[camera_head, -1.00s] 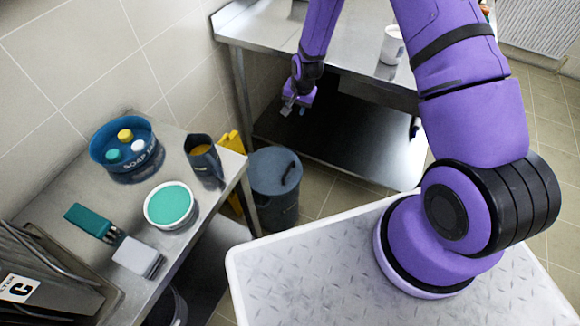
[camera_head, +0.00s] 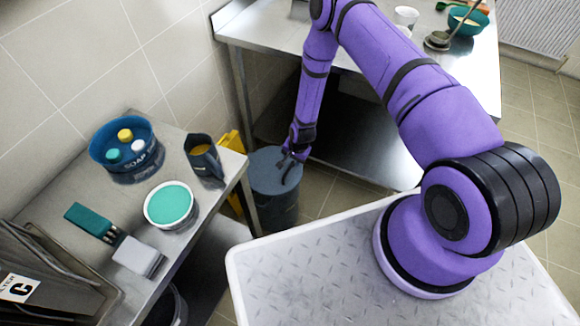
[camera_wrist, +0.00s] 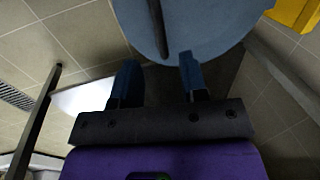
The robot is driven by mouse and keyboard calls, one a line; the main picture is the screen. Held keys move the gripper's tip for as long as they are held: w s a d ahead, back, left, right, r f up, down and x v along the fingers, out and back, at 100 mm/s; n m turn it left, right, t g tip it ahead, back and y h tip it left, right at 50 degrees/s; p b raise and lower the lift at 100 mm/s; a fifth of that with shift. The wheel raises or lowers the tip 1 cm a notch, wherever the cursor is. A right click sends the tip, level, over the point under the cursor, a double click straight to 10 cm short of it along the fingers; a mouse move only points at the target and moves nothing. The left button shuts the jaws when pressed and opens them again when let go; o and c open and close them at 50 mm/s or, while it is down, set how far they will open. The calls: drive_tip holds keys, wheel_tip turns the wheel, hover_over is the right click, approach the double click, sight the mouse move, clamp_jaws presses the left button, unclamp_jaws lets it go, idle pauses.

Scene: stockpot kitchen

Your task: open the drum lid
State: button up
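The drum (camera_head: 276,211) stands on the floor between the two steel tables, its round blue-grey lid (camera_head: 262,172) on top. My gripper (camera_head: 287,164) points down over the right part of the lid and partly hides the lid's handle. In the wrist view, the lid (camera_wrist: 205,25) fills the top middle, and its dark bar handle (camera_wrist: 157,25) runs towards the gap between my fingers. My gripper (camera_wrist: 158,72) is open there, a blue finger on each side and nothing held. I cannot tell how far the fingertips are above the handle.
The left steel table (camera_head: 190,228) carries a soap tub (camera_head: 125,155), a dark jug (camera_head: 204,160) and a teal-filled bowl (camera_head: 170,206). The back table's lower shelf (camera_head: 350,145) lies right of the drum.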

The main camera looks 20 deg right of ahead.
sight(289, 168)
drive_tip(key=f, duration=0.4)
drive_tip(key=a+f, duration=0.1)
drive_tip(key=f, duration=0.1)
drive_tip(key=shift+w+f, duration=0.15)
drive_tip(key=shift+w, duration=0.25)
drive_tip(key=shift+c, duration=0.5)
clamp_jaws()
